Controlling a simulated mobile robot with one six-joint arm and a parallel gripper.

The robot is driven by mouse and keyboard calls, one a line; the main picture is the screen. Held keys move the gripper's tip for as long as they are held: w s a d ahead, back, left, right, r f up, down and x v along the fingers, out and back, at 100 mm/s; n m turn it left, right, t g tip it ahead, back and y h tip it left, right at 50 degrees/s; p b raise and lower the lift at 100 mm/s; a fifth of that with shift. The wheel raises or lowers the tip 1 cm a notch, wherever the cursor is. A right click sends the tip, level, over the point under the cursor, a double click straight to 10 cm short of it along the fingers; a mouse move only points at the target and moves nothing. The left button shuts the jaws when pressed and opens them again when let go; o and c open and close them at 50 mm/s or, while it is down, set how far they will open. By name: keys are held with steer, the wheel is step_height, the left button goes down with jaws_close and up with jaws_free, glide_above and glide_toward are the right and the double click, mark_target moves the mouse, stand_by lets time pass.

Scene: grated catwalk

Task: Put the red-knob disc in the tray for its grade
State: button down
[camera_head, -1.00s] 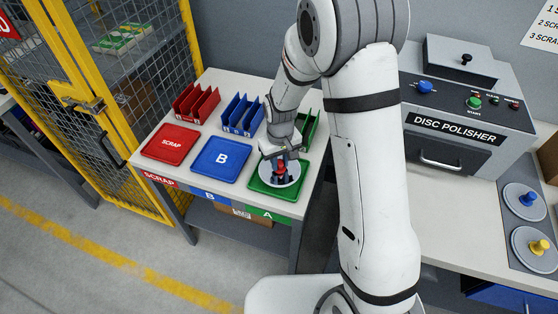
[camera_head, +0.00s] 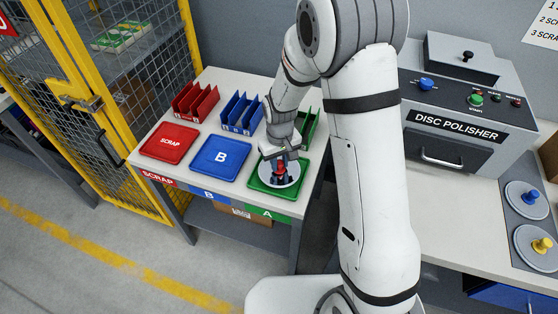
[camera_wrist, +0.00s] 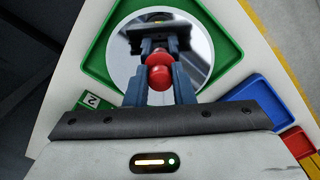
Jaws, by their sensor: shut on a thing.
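The red-knob disc is a shiny round plate (camera_head: 291,178) with a red knob (camera_wrist: 158,76) at its centre. It is at the green tray (camera_head: 256,183) on the right of the tray row, above the A label. In the wrist view the disc lies within the green rim (camera_wrist: 95,66). My gripper (camera_head: 281,168) points down over this tray, with its two fingers shut on the red knob. I cannot tell whether the disc rests on the tray floor or hangs just above it. The blue B tray (camera_head: 219,170) and red SCRAP tray (camera_head: 168,155) are empty.
Red (camera_head: 196,101), blue (camera_head: 241,113) and green (camera_head: 308,128) racks stand behind the trays. The disc polisher (camera_head: 455,130) is on the right bench, with a blue-knob disc (camera_head: 526,207) and a yellow-knob disc (camera_head: 537,262). A yellow mesh cage (camera_head: 115,90) stands left.

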steer(key=shift+f+b, duration=0.5)
steer(key=shift+f, duration=0.3)
steer(key=c, duration=0.7)
jaws_free()
steer(key=shift+c, duration=0.2)
steer(key=shift+r, duration=0.15)
steer(key=shift+r+p, duration=2.5)
steer(key=shift+r, duration=1.4)
